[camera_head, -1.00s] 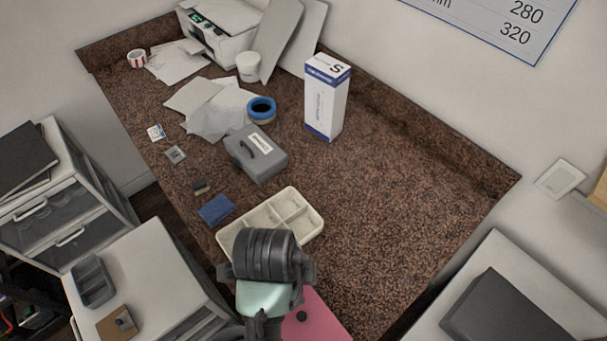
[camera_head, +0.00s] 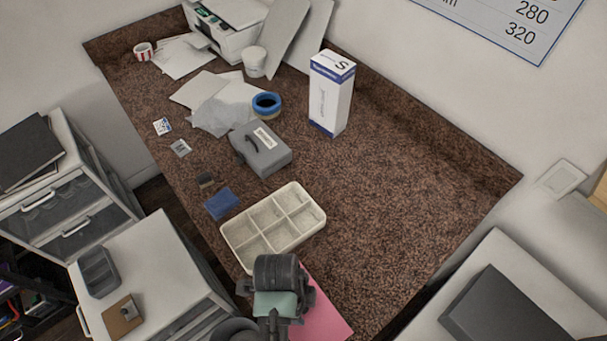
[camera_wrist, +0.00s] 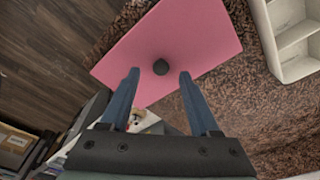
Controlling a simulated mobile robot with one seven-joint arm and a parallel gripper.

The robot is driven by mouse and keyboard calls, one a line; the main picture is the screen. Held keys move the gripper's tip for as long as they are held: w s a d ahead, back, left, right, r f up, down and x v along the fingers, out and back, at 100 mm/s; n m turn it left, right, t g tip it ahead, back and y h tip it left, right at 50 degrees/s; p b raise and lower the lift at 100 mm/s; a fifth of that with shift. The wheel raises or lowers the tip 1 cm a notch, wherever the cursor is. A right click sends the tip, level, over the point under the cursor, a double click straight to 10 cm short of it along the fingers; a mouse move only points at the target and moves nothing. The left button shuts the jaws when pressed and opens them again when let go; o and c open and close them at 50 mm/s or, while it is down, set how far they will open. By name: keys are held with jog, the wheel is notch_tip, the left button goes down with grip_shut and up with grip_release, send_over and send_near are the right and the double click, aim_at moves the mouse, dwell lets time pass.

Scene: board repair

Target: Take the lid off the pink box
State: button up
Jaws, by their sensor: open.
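The pink box's flat pink lid (camera_wrist: 190,35) has a round dark knob (camera_wrist: 161,67) in its middle, seen in the wrist view. In the head view the pink lid (camera_head: 322,312) shows at the bottom, partly behind my arm, and the knob is hidden. My gripper (camera_wrist: 158,75) is open and empty. In the wrist view the knob shows between the two fingertips, nearer the left one; I cannot tell how far below them it is. The box's sides are not clearly visible.
A cream compartment tray (camera_head: 232,236) stands beside the pink lid and also shows in the wrist view (camera_wrist: 265,30). The brown worktop (camera_head: 390,210) is clear on the right.

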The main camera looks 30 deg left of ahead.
jog(key=shift+w+d+f, duration=0.1)
jog(key=shift+f, duration=1.15)
grip_shut()
